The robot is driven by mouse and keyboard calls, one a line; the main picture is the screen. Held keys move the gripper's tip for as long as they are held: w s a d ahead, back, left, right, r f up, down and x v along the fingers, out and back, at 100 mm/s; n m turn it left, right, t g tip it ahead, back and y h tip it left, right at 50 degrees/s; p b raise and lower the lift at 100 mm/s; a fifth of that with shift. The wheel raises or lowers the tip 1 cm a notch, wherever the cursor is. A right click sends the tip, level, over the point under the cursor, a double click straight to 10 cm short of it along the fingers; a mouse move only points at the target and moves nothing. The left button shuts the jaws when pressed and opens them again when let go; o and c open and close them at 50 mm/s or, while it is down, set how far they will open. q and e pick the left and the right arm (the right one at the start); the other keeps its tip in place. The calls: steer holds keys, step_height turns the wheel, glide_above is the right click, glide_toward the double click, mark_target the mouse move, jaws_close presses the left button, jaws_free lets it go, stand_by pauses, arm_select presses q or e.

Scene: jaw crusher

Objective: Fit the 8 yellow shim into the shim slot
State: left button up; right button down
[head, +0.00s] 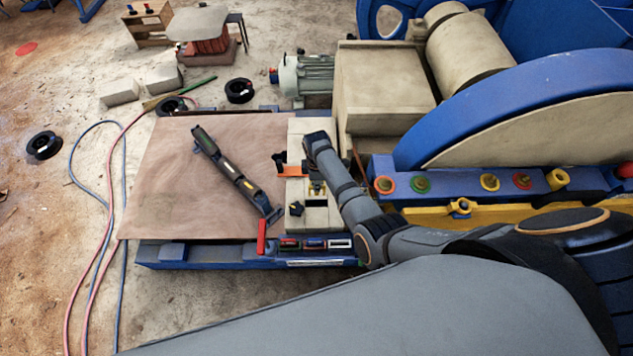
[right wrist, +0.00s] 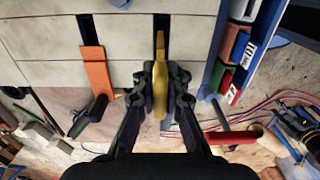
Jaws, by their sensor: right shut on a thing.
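The yellow shim (right wrist: 160,80) is held between the fingertips of my right gripper (right wrist: 160,90), which is shut on it. It points along a dark shim slot (right wrist: 161,23) in the beige block (right wrist: 120,45); I cannot tell whether its tip is above or inside the slot. In the head view my right gripper (head: 316,187) is over the beige block (head: 320,220), beside my arm. An orange shim (right wrist: 97,75) with a black handle lies at another slot on the left. No number is readable on the yellow shim. My left gripper is not in view.
A blue rack with labelled coloured pieces (head: 315,244) and a red-handled tool (right wrist: 230,137) lie at the block's near side. A long dark object (head: 240,180) lies on the brown mat (head: 165,190). The blue crusher wheel (head: 480,110) stands at the right.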

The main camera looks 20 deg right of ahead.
mark_target(316, 193)
steer(key=shift+a+f+b, duration=0.1)
steer(key=shift+f+b, duration=0.2)
steer(key=shift+f, duration=0.4)
steer(key=shift+s+a+f, duration=0.1)
steer(key=shift+f, duration=0.15)
steer(key=shift+f+b, duration=0.1)
steer(key=shift+b, duration=0.2)
steer(key=shift+f+b, duration=0.85)
steer(key=shift+f, duration=0.35)
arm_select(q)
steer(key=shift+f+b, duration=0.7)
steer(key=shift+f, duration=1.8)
arm_select(e)
steer(key=shift+f, duration=0.95)
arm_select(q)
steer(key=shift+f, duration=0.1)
arm_select(e)
steer(key=shift+f+b, duration=2.4)
steer(key=shift+f, duration=0.55)
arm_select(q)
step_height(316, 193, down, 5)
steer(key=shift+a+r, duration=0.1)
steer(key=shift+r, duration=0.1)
arm_select(e)
steer(key=c, duration=1.3)
jaws_free()
steer(key=shift+c, duration=0.2)
